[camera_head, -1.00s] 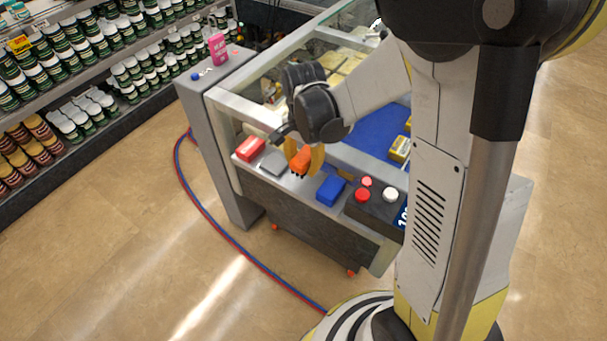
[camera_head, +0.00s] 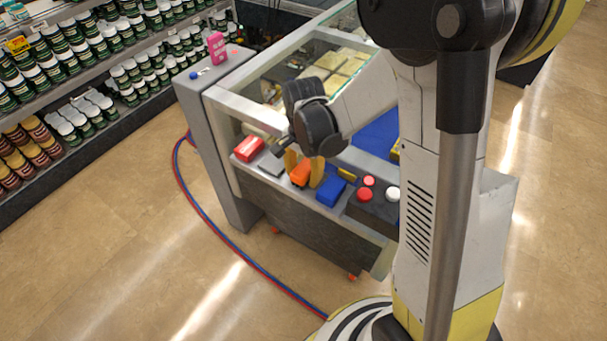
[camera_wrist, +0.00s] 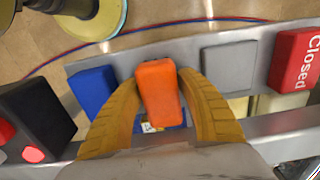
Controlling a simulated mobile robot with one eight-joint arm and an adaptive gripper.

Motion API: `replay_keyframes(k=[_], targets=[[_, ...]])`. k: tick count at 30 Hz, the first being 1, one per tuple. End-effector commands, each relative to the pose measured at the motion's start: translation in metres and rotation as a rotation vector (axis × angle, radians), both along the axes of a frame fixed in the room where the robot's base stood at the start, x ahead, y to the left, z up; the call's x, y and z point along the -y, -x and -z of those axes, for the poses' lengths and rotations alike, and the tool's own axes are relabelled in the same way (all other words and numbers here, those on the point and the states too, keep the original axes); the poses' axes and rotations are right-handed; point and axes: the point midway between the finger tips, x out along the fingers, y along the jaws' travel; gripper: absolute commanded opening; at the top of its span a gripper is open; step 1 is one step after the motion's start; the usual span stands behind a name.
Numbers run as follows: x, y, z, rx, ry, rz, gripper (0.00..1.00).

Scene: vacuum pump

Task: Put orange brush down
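The orange brush (camera_head: 301,173) is between the yellow fingers of my gripper (camera_head: 304,168), low over the front ledge of the machine. In the wrist view the brush (camera_wrist: 159,92) stands between the two fingertips (camera_wrist: 160,84), which close against its sides. My gripper appears shut on it. The brush's underside is hidden in the wrist view, and I cannot tell whether it touches the ledge (camera_wrist: 142,63).
A blue block (camera_head: 330,191) lies right of the brush; a grey block (camera_head: 272,163) and a red block (camera_head: 249,149) marked "Closed" lie left. A black button box (camera_head: 372,206) stands further right. A glass pane rises behind the ledge.

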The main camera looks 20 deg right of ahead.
Motion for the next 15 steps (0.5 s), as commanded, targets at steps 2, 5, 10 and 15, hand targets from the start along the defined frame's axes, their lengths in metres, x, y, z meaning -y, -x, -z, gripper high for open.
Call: replay_keyframes(k=[2, 5, 10, 15], targets=[[0.000, 0.000, 0.000, 0.000, 0.000, 0.000, 0.58], [0.000, 0.000, 0.000, 0.000, 0.000, 0.000, 0.58], [0.000, 0.000, -0.001, 0.000, 0.000, 0.000, 0.58], [0.000, 0.000, -0.013, 0.000, 0.000, 0.000, 0.58]])
